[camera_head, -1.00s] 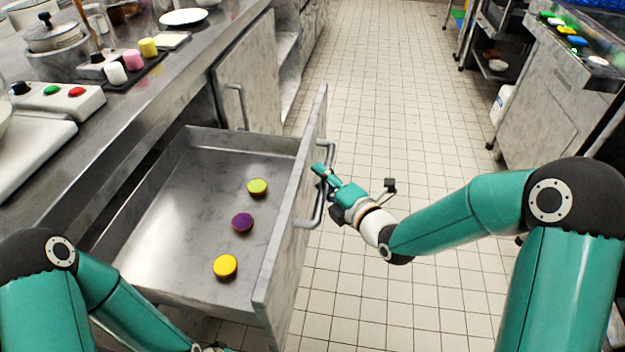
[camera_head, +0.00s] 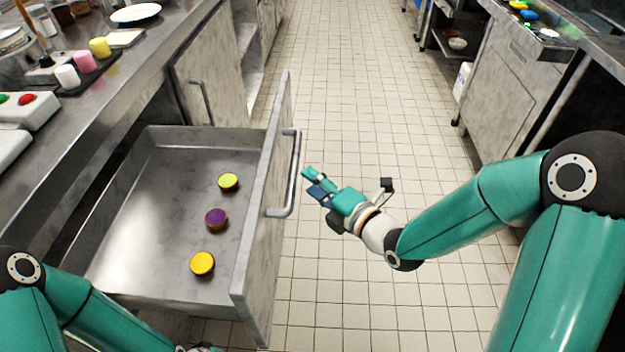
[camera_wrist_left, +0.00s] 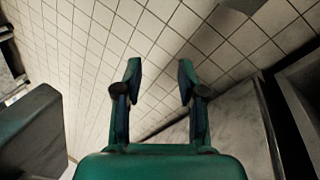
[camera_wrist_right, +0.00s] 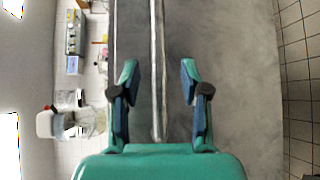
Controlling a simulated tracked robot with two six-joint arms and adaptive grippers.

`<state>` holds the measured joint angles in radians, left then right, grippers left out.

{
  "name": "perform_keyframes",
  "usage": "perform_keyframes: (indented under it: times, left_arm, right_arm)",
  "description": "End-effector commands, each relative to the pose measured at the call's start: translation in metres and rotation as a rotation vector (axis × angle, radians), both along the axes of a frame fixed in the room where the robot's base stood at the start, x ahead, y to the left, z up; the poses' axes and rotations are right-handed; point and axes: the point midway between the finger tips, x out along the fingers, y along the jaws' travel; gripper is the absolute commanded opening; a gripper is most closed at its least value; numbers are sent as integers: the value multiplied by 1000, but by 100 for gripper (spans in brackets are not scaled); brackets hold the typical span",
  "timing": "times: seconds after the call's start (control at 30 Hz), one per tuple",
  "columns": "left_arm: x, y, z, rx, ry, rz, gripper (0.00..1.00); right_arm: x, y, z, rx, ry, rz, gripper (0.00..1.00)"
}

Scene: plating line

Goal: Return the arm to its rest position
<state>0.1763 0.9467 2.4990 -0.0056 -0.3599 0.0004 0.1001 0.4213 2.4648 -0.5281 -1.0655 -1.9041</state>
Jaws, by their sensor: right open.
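My right gripper (camera_head: 312,184) is open and empty over the floor, just right of the open drawer's handle (camera_head: 289,180), with a gap between them. In the right wrist view its two fingers (camera_wrist_right: 160,85) stand apart, with the grey drawer front (camera_wrist_right: 228,95) behind them. My left arm comes in at the lower left of the head view, and its gripper is mostly cut off by the bottom edge. In the left wrist view the left gripper's fingers (camera_wrist_left: 158,85) are apart with nothing between them, above floor tiles.
The pulled-out drawer (camera_head: 150,215) holds a green-topped (camera_head: 228,181), a purple-topped (camera_head: 216,218) and a yellow-topped round piece (camera_head: 202,263). A counter (camera_head: 130,50) runs along the left. Tiled floor (camera_head: 360,90) is clear ahead. A steel cabinet (camera_head: 515,85) stands at right.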

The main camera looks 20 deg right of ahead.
Motion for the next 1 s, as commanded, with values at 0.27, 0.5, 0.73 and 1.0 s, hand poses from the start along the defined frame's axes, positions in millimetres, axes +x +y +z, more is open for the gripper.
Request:
perform_keyframes:
  times: [0.27,0.5,0.73,1.0]
  left_arm:
    - [0,0,0,0,0,0,40]
    - [0,0,0,0,0,0,40]
    - [0,0,0,0,0,0,40]
    - [0,0,0,0,0,0,40]
  right_arm:
    - [0,0,-3,9,14,-3,45]
    - [-9,-1,-64,229,314,-93,45]
    - [-62,-1,-187,708,946,-455,45]
    - [-154,6,-279,1146,1456,-1080,45]
